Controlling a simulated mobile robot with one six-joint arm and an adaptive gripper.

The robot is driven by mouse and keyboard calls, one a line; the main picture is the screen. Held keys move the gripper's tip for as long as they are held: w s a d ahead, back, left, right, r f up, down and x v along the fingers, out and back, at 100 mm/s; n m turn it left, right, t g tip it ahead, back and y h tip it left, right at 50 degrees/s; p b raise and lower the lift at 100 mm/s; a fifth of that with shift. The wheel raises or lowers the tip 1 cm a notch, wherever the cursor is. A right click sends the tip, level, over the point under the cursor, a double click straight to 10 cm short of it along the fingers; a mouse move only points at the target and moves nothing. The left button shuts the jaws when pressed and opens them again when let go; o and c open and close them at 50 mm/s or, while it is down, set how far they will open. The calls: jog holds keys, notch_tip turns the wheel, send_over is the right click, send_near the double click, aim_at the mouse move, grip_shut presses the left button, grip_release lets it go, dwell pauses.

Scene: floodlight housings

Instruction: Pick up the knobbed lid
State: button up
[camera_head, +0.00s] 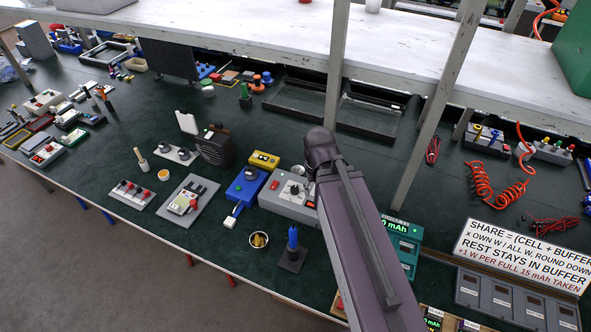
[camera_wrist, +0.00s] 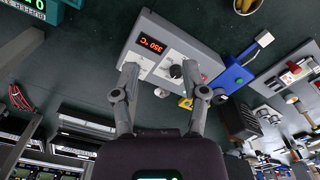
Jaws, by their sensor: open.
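No piece is plainly a separate knobbed lid. The closest match is a dark round knob (camera_wrist: 176,71) on a pale plate on top of a grey box (camera_wrist: 150,37) with a red "350 °C" display. I cannot tell whether that plate is a loose lid. The grey box also shows in the head view (camera_head: 273,205), partly behind my arm. My gripper (camera_wrist: 159,67) is open and empty in the wrist view, its fingers spread over the box, with the knob between them, nearer the right finger. In the head view my arm hides the gripper.
A blue box (camera_head: 246,187) and a yellow box (camera_head: 264,160) stand close to the grey box. A blue-handled tool in a dark stand (camera_head: 292,258) and a small round bowl (camera_head: 259,241) are in front. A shelf post (camera_head: 337,70) rises behind.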

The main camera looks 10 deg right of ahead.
jog(key=shift+o, duration=0.8)
jog(key=shift+d, duration=0.2)
jog(key=shift+w, duration=0.1)
jog(key=w+f+b, duration=0.3)
jog(key=w, duration=0.6)
jog(key=w+d+f+n+t+b, duration=0.1)
jog(key=w+f+b, duration=0.2)
jog(key=w, duration=0.6)
jog(key=w+f+n+b, duration=0.1)
jog(key=w+f+b, duration=0.2)
jog(key=w, duration=0.7)
jog(key=shift+d+t, duration=0.3)
jog(key=shift+t, duration=0.1)
jog(key=shift+f, duration=0.1)
jog(key=b, duration=0.9)
send_over(299, 167)
jog(key=s, duration=0.1)
jog(key=f, duration=0.8)
jog(key=shift+d+f, duration=0.2)
jog(key=shift+f, duration=0.1)
